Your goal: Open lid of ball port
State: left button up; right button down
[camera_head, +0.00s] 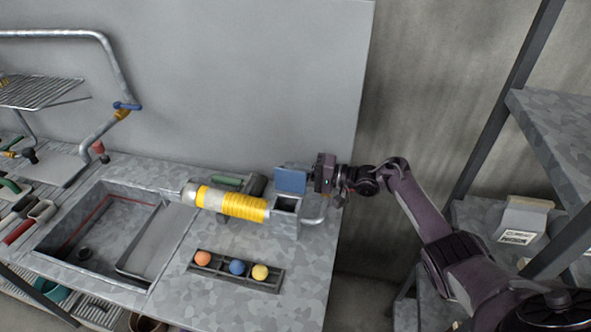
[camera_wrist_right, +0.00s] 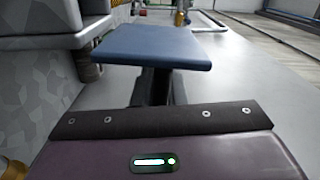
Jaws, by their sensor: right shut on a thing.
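The ball port (camera_head: 285,217) is a grey box with a dark square opening at the right end of a yellow-banded cylinder (camera_head: 232,202) on the counter. Its blue lid (camera_head: 291,179) stands raised behind the opening. My right gripper (camera_head: 311,178) is at the lid's right edge and shut on it. In the right wrist view the blue lid (camera_wrist_right: 155,46) lies straight ahead of the gripper (camera_wrist_right: 155,88), whose dark fingers reach under it; their tips are partly hidden by the lid. My left gripper is not in view.
A dark tray (camera_head: 236,271) with an orange, a blue and a yellow ball sits in front of the cylinder. A sink (camera_head: 105,235) is to the left. A metal shelf (camera_head: 548,128) stands at the right. The counter's front right is clear.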

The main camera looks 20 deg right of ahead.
jog(key=c, duration=1.5)
grip_release()
jog(key=shift+w+d+f, duration=0.1)
jog(key=shift+f, duration=0.05)
jog(key=b+v, duration=0.1)
jog(key=v, duration=0.7)
jog(key=shift+b, duration=0.3)
